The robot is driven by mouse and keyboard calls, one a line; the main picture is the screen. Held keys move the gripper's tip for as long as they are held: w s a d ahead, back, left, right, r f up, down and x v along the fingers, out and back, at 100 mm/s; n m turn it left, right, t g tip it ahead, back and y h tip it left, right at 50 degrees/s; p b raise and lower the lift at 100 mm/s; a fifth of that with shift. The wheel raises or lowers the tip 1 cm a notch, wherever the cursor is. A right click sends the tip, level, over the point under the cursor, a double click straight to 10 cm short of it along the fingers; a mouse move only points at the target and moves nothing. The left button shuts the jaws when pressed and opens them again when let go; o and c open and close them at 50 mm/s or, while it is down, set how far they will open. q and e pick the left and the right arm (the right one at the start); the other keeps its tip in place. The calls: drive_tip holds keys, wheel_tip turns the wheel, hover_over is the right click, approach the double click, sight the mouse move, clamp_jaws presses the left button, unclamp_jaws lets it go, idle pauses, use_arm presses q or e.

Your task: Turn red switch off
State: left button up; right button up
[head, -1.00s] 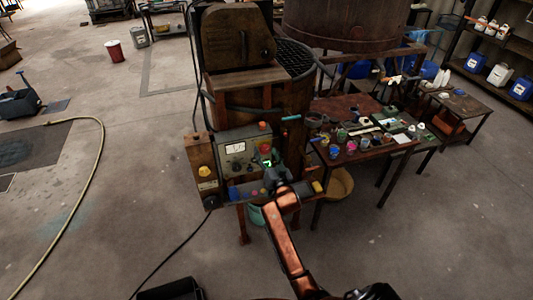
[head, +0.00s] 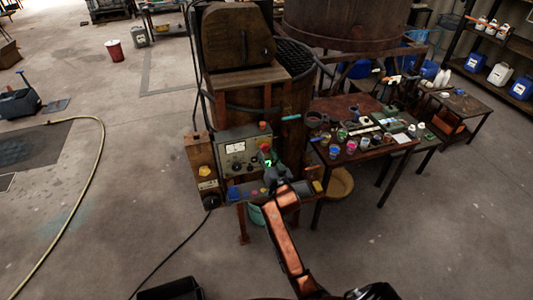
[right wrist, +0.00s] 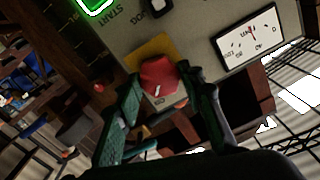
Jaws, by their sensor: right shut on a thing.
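The red switch (right wrist: 158,77) is a red knob on a yellow plate on the grey control panel (right wrist: 205,20) in the right wrist view. My right gripper's (right wrist: 160,82) dark green fingers stand on either side of the knob and are shut on it. A green glowing button marked START (right wrist: 95,5) is on the same panel. My left gripper is not in view.
A pale meter (head: 235,147) is on the panel, left of the switch. A wooden box with a yellow knob (head: 205,171) is further left. A workbench (head: 350,105) crowded with small pots stands close on the right. The floor in front is mostly clear.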

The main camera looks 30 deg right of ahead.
drive_tip(key=shift+n, duration=0.3)
drive_tip(key=n, duration=0.3)
drive_tip(key=shift+p, duration=0.4)
drive_tip(key=n, duration=1.4)
drive_tip(key=shift+n, duration=0.3)
drive_tip(key=o, duration=1.2)
drive_tip(key=shift+c, duration=0.2)
